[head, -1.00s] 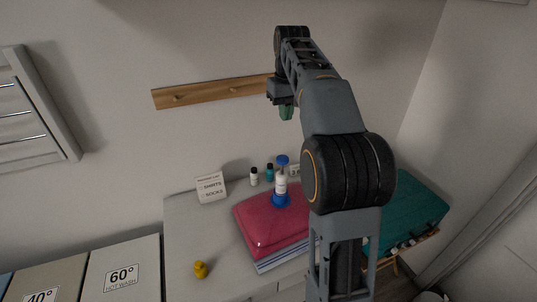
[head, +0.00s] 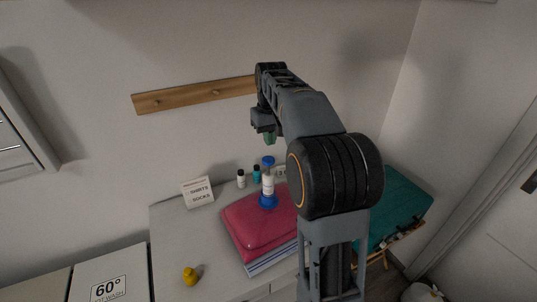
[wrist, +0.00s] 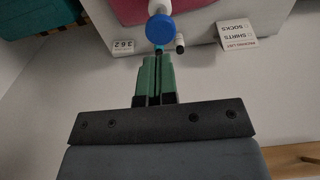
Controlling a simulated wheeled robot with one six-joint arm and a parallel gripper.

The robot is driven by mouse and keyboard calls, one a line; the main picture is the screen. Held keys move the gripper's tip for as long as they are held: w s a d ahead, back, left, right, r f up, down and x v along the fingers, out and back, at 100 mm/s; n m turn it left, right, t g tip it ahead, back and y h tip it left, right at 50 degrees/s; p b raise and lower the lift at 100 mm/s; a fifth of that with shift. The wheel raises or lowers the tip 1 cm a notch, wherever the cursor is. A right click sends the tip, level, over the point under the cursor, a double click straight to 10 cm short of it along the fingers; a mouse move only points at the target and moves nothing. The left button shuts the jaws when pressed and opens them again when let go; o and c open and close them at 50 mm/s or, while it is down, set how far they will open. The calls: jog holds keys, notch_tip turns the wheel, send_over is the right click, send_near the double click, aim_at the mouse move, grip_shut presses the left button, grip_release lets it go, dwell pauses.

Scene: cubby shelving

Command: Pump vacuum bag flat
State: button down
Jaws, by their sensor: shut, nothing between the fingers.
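A puffy pink vacuum bag (head: 250,224) lies on the counter on top of a folded stack. A white pump (head: 268,187) with a blue base and a blue top knob (head: 268,162) stands upright on the bag. In the wrist view the blue knob (wrist: 160,28) shows just beyond the fingertips, with the pink bag (wrist: 195,8) behind it. My gripper (head: 270,138) is above the pump, apart from the knob. Its green fingers (wrist: 155,75) are together and empty.
A packing list sign (head: 198,192), small bottles (head: 241,179) and a small numbered block (wrist: 124,46) stand at the back. A yellow duck (head: 190,277) sits at the front left. A teal case (head: 398,205) is at right. A wooden peg rail (head: 190,95) is on the wall.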

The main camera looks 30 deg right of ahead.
aim_at(269, 161)
jog(key=shift+w+f+p, duration=0.15)
jog(key=shift+f+p, duration=0.25)
jog(key=shift+f, duration=2.6)
notch_tip(269, 161, down, 5)
jog(key=b, duration=0.3)
jog(key=shift+r, duration=0.1)
notch_tip(269, 161, up, 5)
jog(key=p, duration=0.4)
jog(key=shift+r, duration=0.2)
jog(key=shift+r+b, duration=0.35)
jog(key=shift+b, duration=0.1)
notch_tip(269, 161, up, 8)
jog(key=shift+s+r, duration=0.2)
jog(key=shift+s, duration=0.15)
